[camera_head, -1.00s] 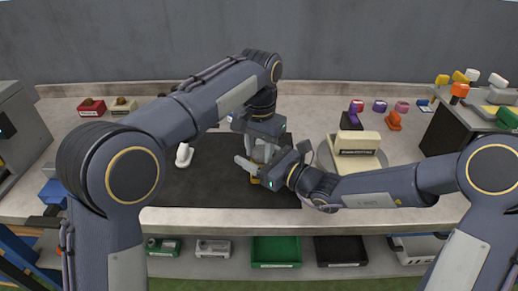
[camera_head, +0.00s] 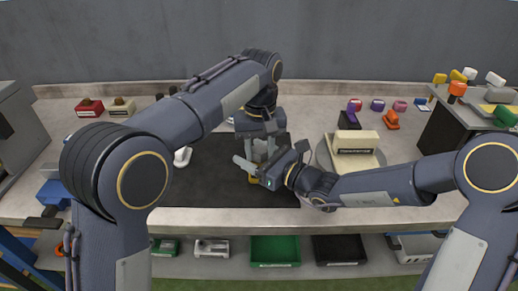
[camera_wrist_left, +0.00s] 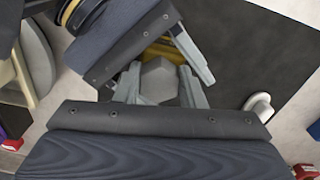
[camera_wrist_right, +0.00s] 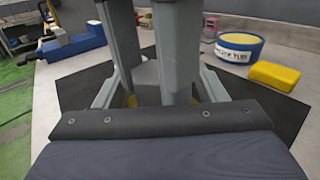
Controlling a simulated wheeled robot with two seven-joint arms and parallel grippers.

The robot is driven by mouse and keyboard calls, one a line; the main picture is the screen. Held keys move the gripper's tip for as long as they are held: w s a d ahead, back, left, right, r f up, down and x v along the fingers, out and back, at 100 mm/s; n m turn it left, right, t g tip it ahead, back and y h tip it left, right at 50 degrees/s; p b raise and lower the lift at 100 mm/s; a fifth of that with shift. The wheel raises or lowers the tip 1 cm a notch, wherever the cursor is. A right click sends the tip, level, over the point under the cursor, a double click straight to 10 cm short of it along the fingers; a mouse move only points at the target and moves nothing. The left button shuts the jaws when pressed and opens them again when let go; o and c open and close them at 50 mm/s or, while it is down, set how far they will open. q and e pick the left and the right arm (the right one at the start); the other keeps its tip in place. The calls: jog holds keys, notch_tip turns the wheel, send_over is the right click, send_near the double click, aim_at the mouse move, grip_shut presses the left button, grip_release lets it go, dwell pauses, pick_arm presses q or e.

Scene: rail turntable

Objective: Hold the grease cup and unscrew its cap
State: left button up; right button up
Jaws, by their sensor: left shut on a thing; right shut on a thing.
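The grease cup has a yellow body (camera_head: 253,180) and a pale grey hexagonal cap (camera_wrist_left: 160,80). It is over the dark mat (camera_head: 200,190) in front of me, mostly hidden by my grippers in the head view. My left gripper (camera_head: 262,150) points down from above and is shut on the cap, one finger on each side. In the left wrist view, yellow shows behind the cap (camera_wrist_left: 168,50). My right gripper (camera_head: 254,168) reaches in from the right, low down, and is shut on the cup's body.
A round turntable (camera_head: 372,168) with a cream box (camera_head: 356,142) stands right of the mat. A white part (camera_head: 183,156) lies on the mat's left. The right wrist view shows a blue tub (camera_wrist_right: 240,48), a yellow block (camera_wrist_right: 274,75) and a blue vise (camera_wrist_right: 75,45).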

aim_at(262, 150)
pick_arm(q)
jog(key=n, duration=0.4)
jog(key=shift+d, duration=0.15)
jog(key=shift+n, duration=0.6)
jog(key=n, duration=0.5)
jog(key=shift+w+d+f, duration=0.1)
jog(key=shift+w, duration=0.05)
jog(key=o, duration=1.2)
jog(key=shift+r, duration=2.1)
